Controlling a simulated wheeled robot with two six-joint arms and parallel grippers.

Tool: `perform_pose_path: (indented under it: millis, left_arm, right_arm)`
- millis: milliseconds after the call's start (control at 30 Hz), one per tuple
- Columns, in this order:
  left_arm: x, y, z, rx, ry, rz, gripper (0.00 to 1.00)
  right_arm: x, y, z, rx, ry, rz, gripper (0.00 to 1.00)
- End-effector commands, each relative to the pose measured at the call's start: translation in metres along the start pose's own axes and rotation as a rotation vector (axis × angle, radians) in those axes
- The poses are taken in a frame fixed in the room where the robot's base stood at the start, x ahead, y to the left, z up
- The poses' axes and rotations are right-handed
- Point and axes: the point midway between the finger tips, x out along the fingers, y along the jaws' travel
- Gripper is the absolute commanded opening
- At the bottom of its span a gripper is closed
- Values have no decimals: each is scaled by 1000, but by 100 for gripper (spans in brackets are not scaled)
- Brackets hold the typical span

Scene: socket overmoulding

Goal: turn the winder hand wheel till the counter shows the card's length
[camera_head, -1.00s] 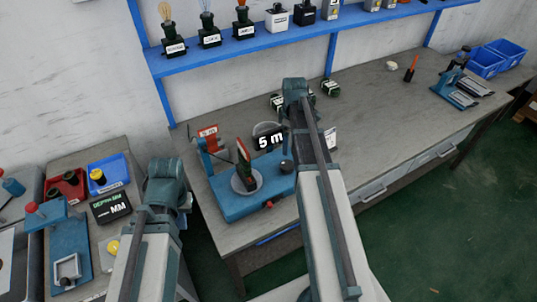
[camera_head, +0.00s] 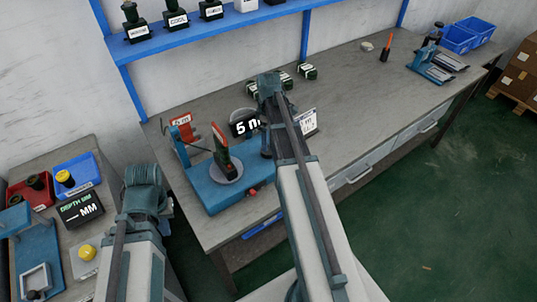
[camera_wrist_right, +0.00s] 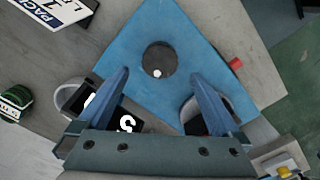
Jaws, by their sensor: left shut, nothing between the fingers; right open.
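The winder has a blue base (camera_head: 205,195) on the bench. A round plate (camera_head: 226,168) on it carries an upright red and dark green piece. A dark round knob (camera_wrist_right: 158,58), perhaps the hand wheel, is on the base in the right wrist view. My right gripper (camera_wrist_right: 160,73) is open above it, one finger to each side in the picture; contact cannot be told. A white card (camera_head: 308,122) stands behind that arm. My left gripper (camera_head: 148,192) is shut and empty, away from the winder, fingers mostly hidden.
Several dark green coil-like pieces (camera_head: 307,71) lie behind the winder. A side table at left holds a depth display (camera_head: 80,209), a blue tray (camera_head: 78,172) and a red tray (camera_head: 30,192).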

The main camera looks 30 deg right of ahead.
Motion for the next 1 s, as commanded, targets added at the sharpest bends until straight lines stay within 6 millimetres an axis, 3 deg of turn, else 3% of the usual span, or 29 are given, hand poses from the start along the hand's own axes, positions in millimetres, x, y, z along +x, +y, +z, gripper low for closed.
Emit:
perform_pose_path:
  millis: [33, 400, 800, 1000]
  left_arm:
    - [15, 1, -1, 0, 0, 0, 0]
    - [60, 6, -4, 0, 0, 0, 0]
    - [63, 6, -4, 0, 0, 0, 0]
    - [63, 6, -4, 0, 0, 0, 0]
  right_arm:
    - [15, 0, 0, 0, 0, 0, 100]
    - [60, 0, 0, 0, 0, 0, 100]
    - [64, 0, 0, 0, 0, 0, 100]
    - [64, 0, 0, 0, 0, 0, 64]
